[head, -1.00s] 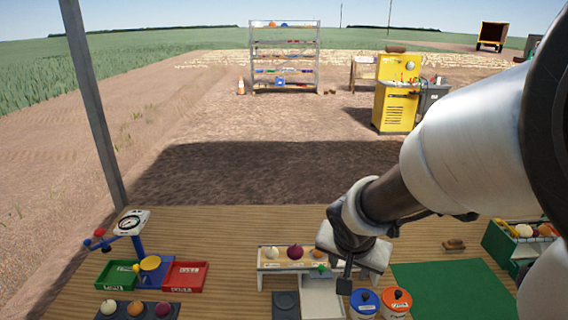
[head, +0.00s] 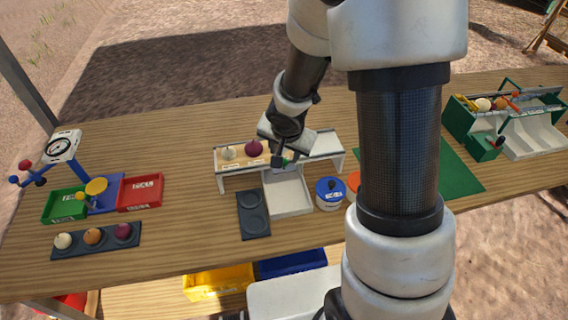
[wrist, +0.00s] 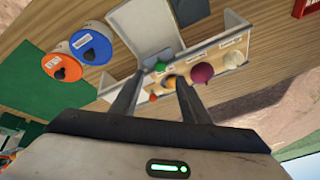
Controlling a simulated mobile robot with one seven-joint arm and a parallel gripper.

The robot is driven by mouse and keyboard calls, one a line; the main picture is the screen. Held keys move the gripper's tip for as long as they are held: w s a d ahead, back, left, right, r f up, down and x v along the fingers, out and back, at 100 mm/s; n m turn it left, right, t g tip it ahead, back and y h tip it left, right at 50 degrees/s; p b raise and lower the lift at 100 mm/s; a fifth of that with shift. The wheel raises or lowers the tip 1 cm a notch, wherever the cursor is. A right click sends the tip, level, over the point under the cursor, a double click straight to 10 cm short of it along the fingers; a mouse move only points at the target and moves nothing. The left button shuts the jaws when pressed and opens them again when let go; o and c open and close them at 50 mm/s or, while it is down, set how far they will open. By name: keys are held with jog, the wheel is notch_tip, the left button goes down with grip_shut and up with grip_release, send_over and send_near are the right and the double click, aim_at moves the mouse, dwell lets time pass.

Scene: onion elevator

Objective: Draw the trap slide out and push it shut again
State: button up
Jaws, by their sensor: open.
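A pale bench-like stand (head: 228,168) is in the middle of the table, with a white onion (head: 230,152) and a purple onion (head: 254,148) on its top. A small green knob (head: 289,155) shows at its front, beside my gripper (head: 279,160). I take the knob to be the trap slide's handle; the slide itself is mostly hidden. In the wrist view my gripper (wrist: 160,82) is open, its fingers on either side of the line to the green knob (wrist: 160,66). I cannot tell whether they touch it. A white tray (head: 288,193) lies below the stand's front.
A blue-lidded jar (head: 330,192) and an orange-lidded jar (head: 353,182) stand right of the tray. A dark plate (head: 253,215) lies left of it. A scale (head: 62,147), red bin (head: 139,191) and onion rack (head: 95,241) are at the left. Bare table lies behind the stand.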

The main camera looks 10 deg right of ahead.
jog(key=b+x, duration=0.2)
jog(key=x, duration=0.6)
jog(key=shift+w+f, duration=0.1)
jog(key=shift+f, duration=0.1)
